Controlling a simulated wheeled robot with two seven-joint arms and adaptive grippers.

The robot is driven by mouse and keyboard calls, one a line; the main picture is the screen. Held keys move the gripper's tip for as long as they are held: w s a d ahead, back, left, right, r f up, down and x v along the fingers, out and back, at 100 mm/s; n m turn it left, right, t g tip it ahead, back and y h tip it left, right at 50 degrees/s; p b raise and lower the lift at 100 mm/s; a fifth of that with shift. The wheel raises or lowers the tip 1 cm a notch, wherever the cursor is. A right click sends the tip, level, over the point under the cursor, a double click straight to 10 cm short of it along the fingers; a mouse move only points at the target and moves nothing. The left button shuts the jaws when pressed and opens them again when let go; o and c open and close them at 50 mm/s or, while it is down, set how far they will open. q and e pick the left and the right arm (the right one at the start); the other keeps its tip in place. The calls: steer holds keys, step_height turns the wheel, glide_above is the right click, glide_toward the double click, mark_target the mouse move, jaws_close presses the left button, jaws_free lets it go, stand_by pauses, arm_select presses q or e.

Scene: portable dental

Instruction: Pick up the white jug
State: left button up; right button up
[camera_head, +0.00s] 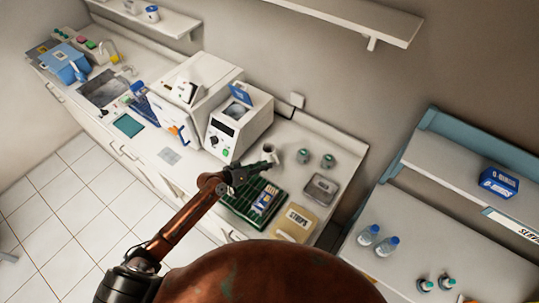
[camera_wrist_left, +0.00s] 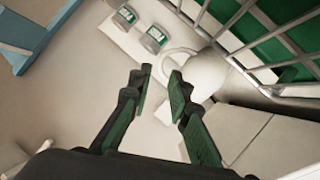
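The white jug (camera_head: 268,149) stands on the counter beside the white machine, partly hidden behind my left gripper in the head view. In the left wrist view the jug (camera_wrist_left: 205,73) is at upper right, its loop handle toward the top. My left gripper (camera_wrist_left: 160,76) is open, with green-padded fingers apart and nothing held. Its right finger overlaps the jug's edge in that view; I cannot tell whether they touch. In the head view my left gripper (camera_head: 266,166) is just in front of the jug. My right gripper is not in view.
Two small green-labelled jars (camera_head: 303,155) (camera_head: 328,160) stand right of the jug. A green tray (camera_head: 236,207) lies in front, near a beige box (camera_head: 296,223) and a metal tray (camera_head: 321,188). The white machine (camera_head: 240,122) stands left. A wire rack (camera_wrist_left: 270,40) borders the jug.

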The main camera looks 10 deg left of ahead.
mark_target(277, 160)
arm_select(q)
steer(key=shift+w+d+f, duration=0.1)
steer(key=shift+w+d, duration=0.2)
steer(key=shift+w, duration=0.2)
steer(key=shift+w+d+f, duration=0.1)
steer(key=shift+w+d, duration=0.15)
steer(key=shift+w, duration=0.2)
steer(key=shift+w+d+f+p, duration=0.3)
steer(key=shift+w+d+p, duration=0.1)
steer(key=shift+d+p, duration=0.1)
steer(key=x, duration=0.3)
steer(key=shift+d+f+p, duration=0.1)
steer(key=shift+f+p, duration=0.2)
steer(key=shift+p, duration=0.1)
steer(key=shift+w+d+f, duration=0.2)
steer(key=shift+w+d, duration=0.05)
steer(key=shift+w, duration=0.05)
jaws_close()
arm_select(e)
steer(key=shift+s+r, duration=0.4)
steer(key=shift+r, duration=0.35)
